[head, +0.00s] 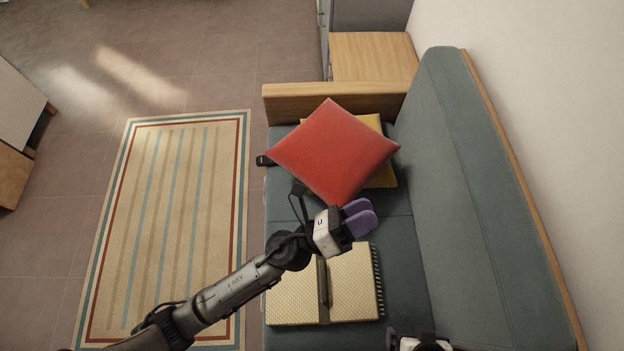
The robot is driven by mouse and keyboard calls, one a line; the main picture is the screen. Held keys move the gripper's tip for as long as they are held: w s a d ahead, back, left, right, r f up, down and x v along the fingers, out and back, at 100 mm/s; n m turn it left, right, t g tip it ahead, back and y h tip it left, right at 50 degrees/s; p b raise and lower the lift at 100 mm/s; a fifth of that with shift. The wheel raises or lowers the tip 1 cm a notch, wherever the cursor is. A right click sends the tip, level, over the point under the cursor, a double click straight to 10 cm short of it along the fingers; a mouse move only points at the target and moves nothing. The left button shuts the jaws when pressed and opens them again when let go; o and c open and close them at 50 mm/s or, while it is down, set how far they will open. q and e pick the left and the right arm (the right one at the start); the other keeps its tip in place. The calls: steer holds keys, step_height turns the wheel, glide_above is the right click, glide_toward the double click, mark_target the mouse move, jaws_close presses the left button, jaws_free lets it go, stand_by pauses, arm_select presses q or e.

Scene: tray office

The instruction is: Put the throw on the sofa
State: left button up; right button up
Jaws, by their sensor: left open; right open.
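The throw (355,285) is a folded, cream-yellow textured cloth with a dark fringe along its right edge. It lies flat on the seat of the grey-green sofa (400,265), in the lower middle of the head view. A dark strap-like band crosses it from top to bottom. My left gripper (359,214), with purple finger pads, is open and empty above the seat, just past the throw's far edge. My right gripper (418,341) is open at the bottom edge, right of the throw, and partly cut off by the frame. Neither gripper holds the throw.
A red cushion (333,150) rests over a yellow cushion (385,178) at the sofa's far end, by the wooden armrest (335,96). A wooden side table (372,55) stands beyond. A striped rug (165,220) covers the floor to the left.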

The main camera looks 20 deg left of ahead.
arm_select(q)
steer(key=a+f+n+t+y, duration=0.1)
steer(key=a+f+n+y, duration=0.3)
steer(key=a+n+y, duration=0.6)
steer(key=a+f+n+t+y, duration=0.1)
steer(key=a+f+n+y, duration=0.5)
steer(key=n, duration=0.8)
steer(key=s+a+f+n+g+y, duration=0.1)
steer(key=s+a+f+n+g, duration=0.3)
steer(key=s, duration=0.5)
steer(key=s+a+f+n+g, duration=0.4)
steer(key=s+f+n+g, duration=0.1)
steer(key=s+g, duration=0.3)
steer(key=shift+s+a+f+n+y, duration=0.2)
steer(key=shift+s+n+y, duration=0.25)
steer(key=shift+n, duration=0.45)
